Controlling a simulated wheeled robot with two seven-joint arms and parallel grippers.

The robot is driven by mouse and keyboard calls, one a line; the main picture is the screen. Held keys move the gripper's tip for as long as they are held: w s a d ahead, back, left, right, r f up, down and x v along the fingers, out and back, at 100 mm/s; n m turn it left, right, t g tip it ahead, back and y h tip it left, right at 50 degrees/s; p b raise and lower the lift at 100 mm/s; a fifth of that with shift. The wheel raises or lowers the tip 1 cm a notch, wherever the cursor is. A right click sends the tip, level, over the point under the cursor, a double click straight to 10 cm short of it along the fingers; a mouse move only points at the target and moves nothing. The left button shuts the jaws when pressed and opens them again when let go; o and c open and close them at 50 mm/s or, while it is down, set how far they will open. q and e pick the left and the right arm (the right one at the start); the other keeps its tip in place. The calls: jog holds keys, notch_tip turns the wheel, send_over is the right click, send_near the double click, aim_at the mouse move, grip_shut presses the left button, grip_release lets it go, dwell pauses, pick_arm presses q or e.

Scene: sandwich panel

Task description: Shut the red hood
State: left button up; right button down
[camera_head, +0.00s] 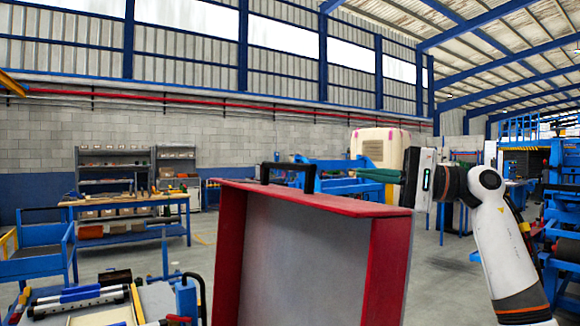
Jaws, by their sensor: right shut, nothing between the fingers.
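The red hood (390,265) stands raised in the middle front of the head view. It has red side walls and a grey inner face, and its open side faces me. A black handle (289,168) sits on its top edge, toward the left. My right gripper (362,174) shows just above the hood's top right edge, with its green fingers shut and pointing left toward the handle. Nothing is between the fingers, and a gap separates them from the handle. I cannot tell whether they touch the hood. My left gripper is not in view.
A blue cart (40,258) stands at the left edge. A wooden-topped workbench (125,200) and blue machinery are farther back.

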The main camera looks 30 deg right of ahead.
aim_at(308, 166)
jog(key=shift+n, duration=0.3)
jog(key=shift+s+a+p+x, duration=0.35)
jog(key=shift+p+x, duration=0.45)
jog(key=shift+x, duration=1.15)
jog(key=shift+s+a+p+x, duration=0.2)
jog(key=shift+s+p+x, duration=0.4)
jog(key=shift+x, duration=1.3)
jog(key=shift+s+a+p+x, duration=0.25)
jog(key=shift+p+x, duration=0.7)
jog(key=shift+x, duration=1)
jog(key=shift+w+r, duration=0.1)
